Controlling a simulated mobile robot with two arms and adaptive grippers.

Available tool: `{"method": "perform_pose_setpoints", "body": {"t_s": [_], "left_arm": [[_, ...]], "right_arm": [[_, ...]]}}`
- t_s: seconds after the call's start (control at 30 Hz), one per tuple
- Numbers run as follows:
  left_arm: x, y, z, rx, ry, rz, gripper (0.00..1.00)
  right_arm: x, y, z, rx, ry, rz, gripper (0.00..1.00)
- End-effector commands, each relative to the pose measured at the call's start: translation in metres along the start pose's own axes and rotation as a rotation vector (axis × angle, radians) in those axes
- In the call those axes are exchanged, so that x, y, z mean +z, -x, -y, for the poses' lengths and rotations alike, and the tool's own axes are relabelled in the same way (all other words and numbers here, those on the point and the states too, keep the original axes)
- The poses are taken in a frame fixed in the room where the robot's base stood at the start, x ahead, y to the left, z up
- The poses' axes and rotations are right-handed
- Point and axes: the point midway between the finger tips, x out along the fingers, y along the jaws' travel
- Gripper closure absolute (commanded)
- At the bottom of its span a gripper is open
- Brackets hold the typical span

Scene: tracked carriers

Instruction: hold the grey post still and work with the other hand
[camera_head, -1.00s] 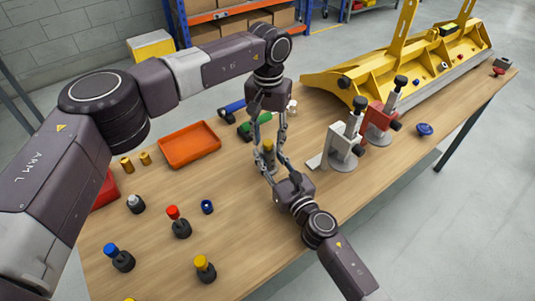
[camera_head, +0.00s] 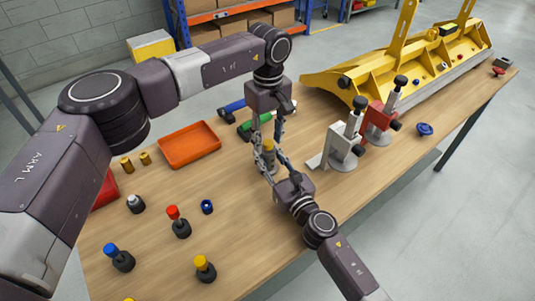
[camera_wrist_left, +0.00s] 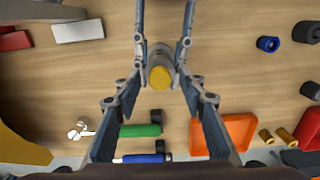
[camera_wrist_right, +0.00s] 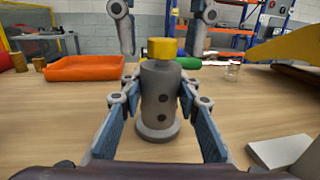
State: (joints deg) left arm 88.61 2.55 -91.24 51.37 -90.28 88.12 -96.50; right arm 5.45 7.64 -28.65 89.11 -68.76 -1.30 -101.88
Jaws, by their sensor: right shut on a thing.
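The grey post (camera_wrist_right: 158,100) with a yellow cap (camera_wrist_right: 161,48) stands upright on the wooden table. Two dark holes show on its side in the right wrist view. My right gripper (camera_wrist_right: 158,90) is shut on the post from the side, its fingers on both sides of the body. My left gripper (camera_wrist_left: 160,75) comes down from above and is open, with its fingers apart on either side of the cap. In the left wrist view I look down on the yellow cap (camera_wrist_left: 159,78). In the head view the post (camera_head: 268,148) is partly hidden by the fingers.
An orange tray (camera_head: 189,152) and brass cylinders (camera_head: 127,165) lie left of the post. Several dark posts with coloured caps, such as the red one (camera_head: 178,222), stand at the front left near a blue ring (camera_head: 207,206). White (camera_head: 345,140) and red (camera_head: 378,122) fixtures stand to the right.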

Motion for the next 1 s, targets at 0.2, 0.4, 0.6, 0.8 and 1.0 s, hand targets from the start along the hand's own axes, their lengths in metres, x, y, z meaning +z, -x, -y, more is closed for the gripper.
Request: {"method": "perform_pose_setpoints", "body": {"t_s": [0.2, 0.4, 0.6, 0.8, 1.0], "left_arm": [[0.0001, -0.0001, 0.0000, 0.000, 0.304, 0.000, 0.62], [0.0000, -0.0001, 0.0000, 0.000, 0.581, 0.000, 0.62], [0.0001, -0.0001, 0.0000, 0.000, 0.738, 0.000, 0.62], [0.0000, -0.0001, 0.0000, 0.000, 0.885, 0.000, 0.62], [0.0000, -0.0001, 0.0000, 0.000, 1.167, 0.000, 0.62]], "right_arm": [[-0.0012, 0.0003, -0.0003, 0.001, -0.001, -0.002, 1.00], [-0.0011, 0.0003, -0.0004, 0.001, -0.001, -0.002, 1.00], [-0.0011, 0.0003, -0.0004, 0.001, -0.001, -0.002, 1.00], [-0.0011, 0.0003, -0.0004, 0.001, -0.001, -0.002, 1.00], [-0.0010, 0.0003, -0.0005, 0.001, -0.001, -0.002, 1.00]]}}
